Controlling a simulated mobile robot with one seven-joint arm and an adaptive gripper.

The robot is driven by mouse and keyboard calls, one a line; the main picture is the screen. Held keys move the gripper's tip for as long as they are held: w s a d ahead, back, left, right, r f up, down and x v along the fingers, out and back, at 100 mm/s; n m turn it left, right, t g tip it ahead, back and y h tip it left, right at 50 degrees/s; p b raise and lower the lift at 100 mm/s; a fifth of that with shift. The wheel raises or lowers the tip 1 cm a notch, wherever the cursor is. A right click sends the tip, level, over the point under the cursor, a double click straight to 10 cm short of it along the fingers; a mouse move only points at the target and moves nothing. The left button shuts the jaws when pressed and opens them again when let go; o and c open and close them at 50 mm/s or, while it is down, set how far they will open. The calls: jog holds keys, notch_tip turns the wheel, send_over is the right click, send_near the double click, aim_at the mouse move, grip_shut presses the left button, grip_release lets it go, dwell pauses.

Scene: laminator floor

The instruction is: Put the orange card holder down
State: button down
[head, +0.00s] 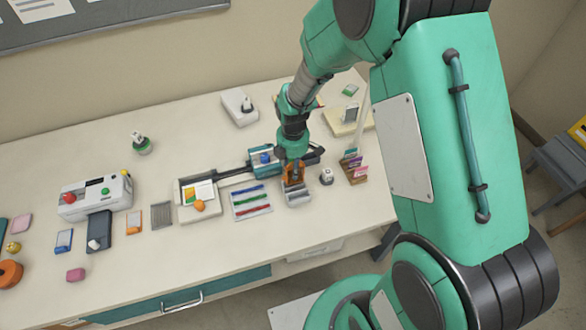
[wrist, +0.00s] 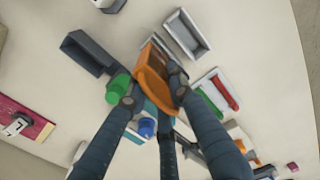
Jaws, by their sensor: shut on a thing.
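The orange card holder (head: 292,181) is at my gripper's fingertips, above the right part of the table. My gripper (head: 292,163) points down and is shut on it. In the wrist view the orange card holder (wrist: 155,82) sits between the dark fingers of my gripper (wrist: 154,95). The fingers hide part of it. A pale grey open tray (head: 298,198) lies just in front of the holder in the head view; the tray (wrist: 187,36) is close beside it in the wrist view. I cannot tell whether the holder's underside touches the table (head: 250,237).
A card with coloured strips (head: 251,201) lies left of the tray. A small white device (head: 327,176) and a rack of coloured cards (head: 354,167) stand to the right. A dark open box (wrist: 88,53) and a green-topped item (wrist: 119,88) are close by. The front table strip is clear.

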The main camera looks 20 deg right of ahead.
jog(key=shift+f, duration=0.15)
jog(key=c, duration=1.5)
grip_release()
jog(key=shift+c, duration=0.2)
notch_tip(320, 180, up, 12)
jog(key=shift+r+p, duration=0.2)
jog(key=shift+p, duration=0.55)
jog(key=shift+r, duration=0.1)
